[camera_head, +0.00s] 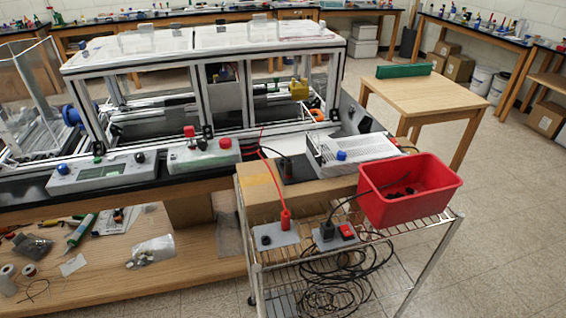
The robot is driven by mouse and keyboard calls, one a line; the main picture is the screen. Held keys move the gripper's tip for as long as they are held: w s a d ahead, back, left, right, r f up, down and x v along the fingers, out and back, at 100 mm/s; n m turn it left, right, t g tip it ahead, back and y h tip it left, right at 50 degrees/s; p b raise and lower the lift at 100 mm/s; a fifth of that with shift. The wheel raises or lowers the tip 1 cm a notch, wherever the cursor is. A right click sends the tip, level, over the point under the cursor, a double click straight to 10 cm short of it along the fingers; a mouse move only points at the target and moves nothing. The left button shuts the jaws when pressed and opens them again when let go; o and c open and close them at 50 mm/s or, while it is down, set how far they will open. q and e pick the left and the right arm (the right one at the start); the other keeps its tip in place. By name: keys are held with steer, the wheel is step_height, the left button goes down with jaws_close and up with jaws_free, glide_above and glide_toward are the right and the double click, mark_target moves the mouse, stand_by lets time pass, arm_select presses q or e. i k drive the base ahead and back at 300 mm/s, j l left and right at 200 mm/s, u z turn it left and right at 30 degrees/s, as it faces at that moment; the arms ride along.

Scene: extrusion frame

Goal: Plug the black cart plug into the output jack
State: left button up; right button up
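A wire cart (440,222) stands in front of the bench. On it, a grey plate (290,238) carries an upright red plug (286,217) with a red cable, and a black round part (266,240). I cannot tell which part is the output jack. Neither gripper is in view.
A red bin (415,205) holding small dark items sits at the cart's right. A cardboard box (262,198) lies behind the plates. Coiled black cable (335,285) hangs on the cart. The framed machine (215,85) and control boxes (103,175) occupy the bench.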

mark_target(288, 164)
steer(key=u, duration=1.85)
steer(key=k+l, duration=0.2)
steer(key=k, duration=0.2)
steer(key=k+l, duration=0.15)
steer(key=k, duration=0.2)
